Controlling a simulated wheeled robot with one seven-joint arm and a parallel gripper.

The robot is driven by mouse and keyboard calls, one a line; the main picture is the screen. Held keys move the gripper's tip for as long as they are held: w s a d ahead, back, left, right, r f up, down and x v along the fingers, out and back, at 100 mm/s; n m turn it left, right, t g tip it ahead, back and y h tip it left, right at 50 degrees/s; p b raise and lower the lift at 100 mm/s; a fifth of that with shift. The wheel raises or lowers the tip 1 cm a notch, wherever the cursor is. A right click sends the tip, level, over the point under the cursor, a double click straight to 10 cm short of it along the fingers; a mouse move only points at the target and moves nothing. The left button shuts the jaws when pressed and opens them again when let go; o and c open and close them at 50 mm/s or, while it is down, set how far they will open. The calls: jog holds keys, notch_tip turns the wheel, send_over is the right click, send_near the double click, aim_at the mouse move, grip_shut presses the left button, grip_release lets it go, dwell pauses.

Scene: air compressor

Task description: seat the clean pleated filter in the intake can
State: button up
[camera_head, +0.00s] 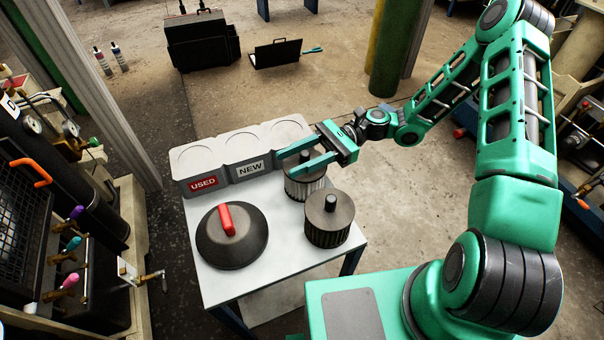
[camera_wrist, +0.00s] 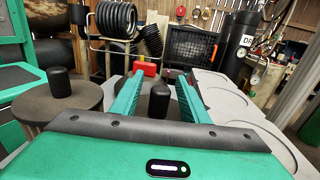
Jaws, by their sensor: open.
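A pale-pleated filter (camera_head: 303,190) with a dark top and knob stands upright on the white table. My gripper (camera_head: 288,162) is open over it, one finger on each side of its knob. The wrist view also shows this knob (camera_wrist: 158,103) between the spread fingers (camera_wrist: 160,76), with gaps on both sides. A second filter (camera_head: 329,232), with darker, dirtier-looking pleats, stands nearer the front; its top is at left in the wrist view (camera_wrist: 60,105). A black domed lid with a red handle (camera_head: 227,220) lies on the table. I cannot make out the intake can's opening.
A grey holder (camera_head: 220,168) with round recesses, labelled USED and NEW, stands along the table's back edge, close to my fingers. The recesses I can see look empty. Machinery with valves and gauges (camera_head: 70,240) stands to the left. The white table's front left (camera_head: 225,290) is clear.

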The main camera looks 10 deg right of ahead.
jog(key=shift+s+a, duration=0.2)
jog(key=shift+a, duration=0.25)
grip_shut()
jog(key=shift+r, duration=0.1)
